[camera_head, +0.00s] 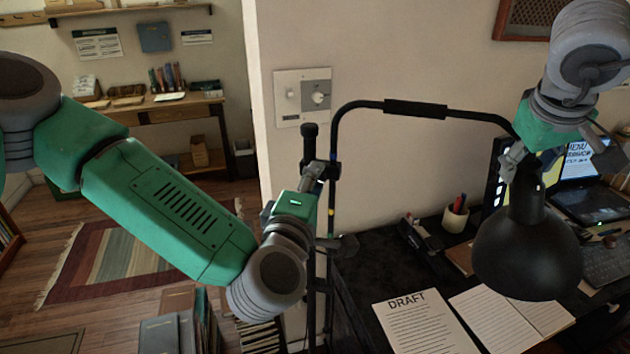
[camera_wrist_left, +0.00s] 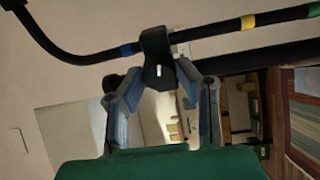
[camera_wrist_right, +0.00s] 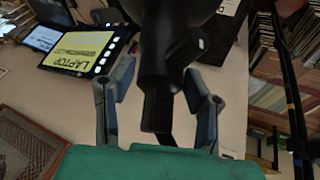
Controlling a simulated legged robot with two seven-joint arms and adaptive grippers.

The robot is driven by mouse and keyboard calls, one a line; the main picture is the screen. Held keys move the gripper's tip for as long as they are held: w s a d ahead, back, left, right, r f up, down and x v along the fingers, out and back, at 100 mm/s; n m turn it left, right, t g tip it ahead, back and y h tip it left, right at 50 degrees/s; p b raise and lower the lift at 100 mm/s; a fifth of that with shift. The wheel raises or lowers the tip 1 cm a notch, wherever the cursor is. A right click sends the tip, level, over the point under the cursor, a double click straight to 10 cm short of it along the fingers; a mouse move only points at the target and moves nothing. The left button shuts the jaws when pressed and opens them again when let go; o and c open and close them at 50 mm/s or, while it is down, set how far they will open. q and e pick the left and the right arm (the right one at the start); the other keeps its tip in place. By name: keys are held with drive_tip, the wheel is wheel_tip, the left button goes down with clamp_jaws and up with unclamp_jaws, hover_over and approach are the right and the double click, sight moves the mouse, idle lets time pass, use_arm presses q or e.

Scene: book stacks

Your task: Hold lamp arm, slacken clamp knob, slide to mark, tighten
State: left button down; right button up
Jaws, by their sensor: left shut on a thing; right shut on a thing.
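The black desk lamp has a bent arm (camera_head: 345,108) and a round shade (camera_head: 527,255). My left gripper (camera_head: 318,174) is at the clamp on the upright pole. In the left wrist view the black clamp knob (camera_wrist_left: 158,74), with a white line, sits between the fingers of my left gripper (camera_wrist_left: 163,80), shut on it. Blue tape (camera_wrist_left: 126,50) and yellow tape (camera_wrist_left: 248,22) band the pole either side of the clamp. My right gripper (camera_head: 516,158) is shut on the lamp's neck (camera_wrist_right: 157,90), above the shade. The exact finger contact is partly hidden.
The dark desk (camera_head: 360,265) holds a DRAFT sheet (camera_head: 425,322), an open notebook (camera_head: 497,322), a pen cup (camera_head: 456,217) and a laptop (camera_head: 590,190). A wall switch plate (camera_head: 303,97) is behind the pole. Books (camera_head: 168,330) stand low at the left.

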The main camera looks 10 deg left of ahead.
use_arm(q)
drive_tip(key=m, duration=0.4)
drive_tip(key=shift+s+d+f+m+h, duration=0.2)
drive_tip(key=shift+f+m+h, duration=0.1)
drive_tip(key=shift+f+m, duration=0.1)
use_arm(e)
drive_tip(key=shift+a+r, duration=0.1)
use_arm(q)
drive_tip(key=shift+a+m+g, duration=0.1)
drive_tip(key=shift+m+g, duration=0.2)
drive_tip(key=shift+m, duration=1.4)
drive_tip(key=c, duration=1.2)
unclamp_jaws()
drive_tip(key=shift+w+r, duration=0.1)
drive_tip(key=shift+a+r, duration=0.1)
